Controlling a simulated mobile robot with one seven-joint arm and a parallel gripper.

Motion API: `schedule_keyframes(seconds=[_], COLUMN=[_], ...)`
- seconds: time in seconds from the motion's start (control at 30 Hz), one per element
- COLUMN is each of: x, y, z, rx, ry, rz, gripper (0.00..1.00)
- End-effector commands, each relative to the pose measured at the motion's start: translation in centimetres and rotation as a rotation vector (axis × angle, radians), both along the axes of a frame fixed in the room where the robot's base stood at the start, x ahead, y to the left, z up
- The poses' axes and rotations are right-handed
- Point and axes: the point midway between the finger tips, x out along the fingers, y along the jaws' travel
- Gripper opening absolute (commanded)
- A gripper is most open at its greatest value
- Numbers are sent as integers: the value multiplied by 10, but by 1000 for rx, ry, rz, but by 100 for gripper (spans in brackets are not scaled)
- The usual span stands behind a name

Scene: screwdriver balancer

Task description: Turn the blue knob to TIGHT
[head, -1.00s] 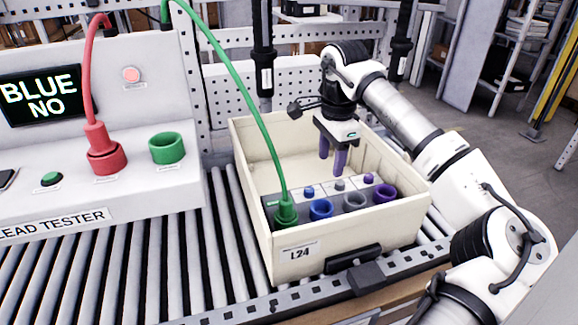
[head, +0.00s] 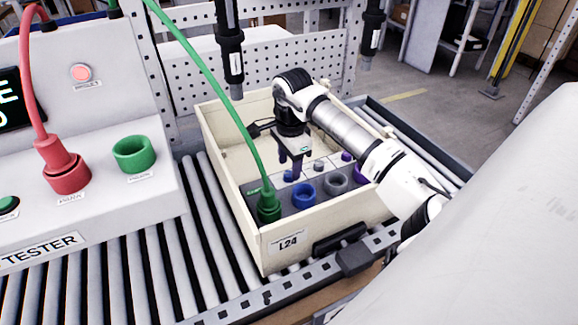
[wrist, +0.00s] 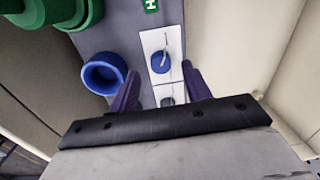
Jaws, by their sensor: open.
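The small blue knob (head: 288,177) is on the grey panel inside the cream crate, behind the blue socket (head: 303,195). In the wrist view the blue knob (wrist: 160,62) sits on a white plate with a thin pale pointer line on top; any wording there is too small to read. My gripper (head: 291,165) is over the panel, pointing down. In the wrist view its two purple fingers (wrist: 161,72) are apart, one on each side of the knob in the picture, with nothing held. I cannot tell whether the tips reach down to the knob's height or touch it.
The cream crate (head: 225,185) has walls close around my gripper. A green cable runs from its plug (head: 268,205) in the panel, up past my gripper's left. Grey (head: 335,183) and purple sockets are to the right. The lead tester (head: 110,200) stands left on the rollers.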

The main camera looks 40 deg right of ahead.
Motion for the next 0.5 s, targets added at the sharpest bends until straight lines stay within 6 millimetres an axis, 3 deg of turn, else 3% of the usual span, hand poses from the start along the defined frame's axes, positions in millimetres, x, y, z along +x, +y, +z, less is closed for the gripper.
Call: schedule_keyframes(seconds=[0.2,0.5], x=[1,1], y=[0,0], z=[-24,-29], rx=[2,-1], ry=[1,0], rz=[0,0], gripper=[48,48])
